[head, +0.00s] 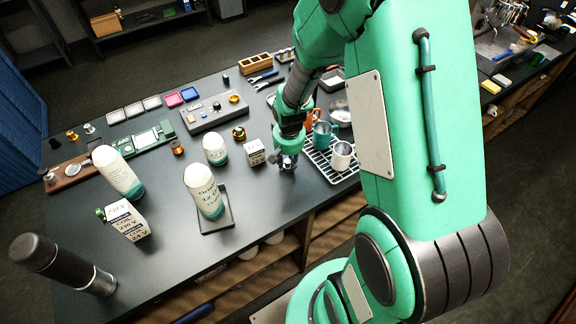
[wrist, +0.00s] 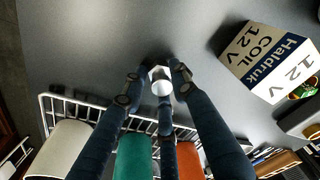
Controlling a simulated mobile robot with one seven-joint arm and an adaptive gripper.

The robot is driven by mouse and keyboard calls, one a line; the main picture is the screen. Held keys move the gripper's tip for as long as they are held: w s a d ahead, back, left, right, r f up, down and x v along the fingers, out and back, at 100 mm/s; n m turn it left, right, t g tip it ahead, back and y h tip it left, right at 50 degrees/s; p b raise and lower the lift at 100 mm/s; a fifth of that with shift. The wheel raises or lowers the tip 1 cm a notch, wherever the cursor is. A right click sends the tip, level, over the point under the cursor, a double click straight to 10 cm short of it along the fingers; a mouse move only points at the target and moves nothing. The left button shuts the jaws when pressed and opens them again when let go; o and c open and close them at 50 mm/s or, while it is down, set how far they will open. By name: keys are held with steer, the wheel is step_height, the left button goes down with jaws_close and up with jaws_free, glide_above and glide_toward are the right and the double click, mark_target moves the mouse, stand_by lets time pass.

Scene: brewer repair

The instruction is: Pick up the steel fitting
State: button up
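The steel fitting (wrist: 161,80) is a small, bright metal piece on the dark bench top in the wrist view. The fingers of my gripper (wrist: 158,76) reach down around it, one on its left, one on its right and one at its near side. The fingertips are very close to the fitting; I cannot tell whether they press on it. In the head view my gripper (head: 288,163) is low over the bench, and the fitting is mostly hidden by the fingers.
A Haldruk 12 V coil box (head: 255,152) stands just left of my gripper. A wire rack (head: 318,160) with white, teal and orange mugs is close on the right. White bottles (head: 204,192) stand further left. The bench's front edge is near.

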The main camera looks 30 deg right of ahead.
mark_target(288, 162)
jaws_close()
steer(key=shift+r, duration=0.15)
steer(key=shift+r, duration=0.45)
steer(key=r, duration=0.2)
steer(key=shift+s+a+r+p, duration=0.1)
steer(key=shift+s+r+p, duration=0.2)
steer(key=shift+p, duration=0.05)
steer(key=s+a, duration=0.1)
steer(key=s, duration=0.4)
steer(key=s+a, duration=0.1)
steer(key=s, duration=0.4)
steer(key=s+a+r+p, duration=0.1)
steer(key=s+a, duration=0.1)
steer(key=s, duration=0.3)
steer(key=shift+r, duration=0.1)
